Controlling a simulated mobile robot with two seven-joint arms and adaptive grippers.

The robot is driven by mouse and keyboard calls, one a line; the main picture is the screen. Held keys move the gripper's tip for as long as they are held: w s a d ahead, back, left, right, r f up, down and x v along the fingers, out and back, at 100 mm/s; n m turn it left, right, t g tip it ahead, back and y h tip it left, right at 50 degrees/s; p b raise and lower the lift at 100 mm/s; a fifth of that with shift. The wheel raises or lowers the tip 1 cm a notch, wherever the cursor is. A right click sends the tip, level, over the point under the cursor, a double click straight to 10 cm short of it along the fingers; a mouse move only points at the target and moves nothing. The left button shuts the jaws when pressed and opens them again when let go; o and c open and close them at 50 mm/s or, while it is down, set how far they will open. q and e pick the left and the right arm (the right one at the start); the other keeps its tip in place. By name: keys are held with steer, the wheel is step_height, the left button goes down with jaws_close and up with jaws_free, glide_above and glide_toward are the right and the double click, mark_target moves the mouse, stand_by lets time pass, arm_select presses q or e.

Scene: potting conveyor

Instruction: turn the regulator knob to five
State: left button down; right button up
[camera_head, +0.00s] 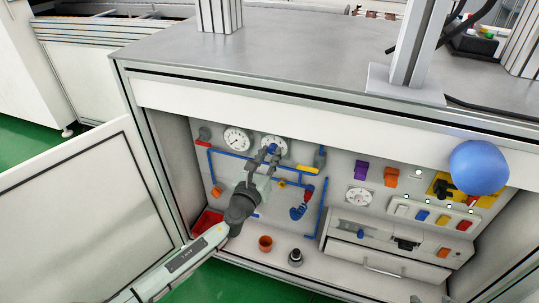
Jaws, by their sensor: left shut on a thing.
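The regulator knob (272,148) is small and blue. It sits in front of a round white dial (275,139) on the back panel of the open cabinet. My left gripper (268,155) reaches in from the lower left, with its dark fingers shut on the knob. The fingers hide part of the knob and the lower part of the dial. The dial's numbers and the knob's setting are too small to read. My right gripper is not in view.
A white gauge (236,139) is left of the dial. An orange pot (265,243) stands on the cabinet floor. The open door (70,215) is at left; a blue ball (478,167) is at right.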

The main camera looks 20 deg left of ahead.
arm_select(q)
steer(key=shift+f, duration=0.1)
steer(key=c, duration=1.3)
jaws_free()
steer(key=shift+s, duration=0.1)
steer(key=s, duration=1.2)
steer(key=shift+a, duration=0.2)
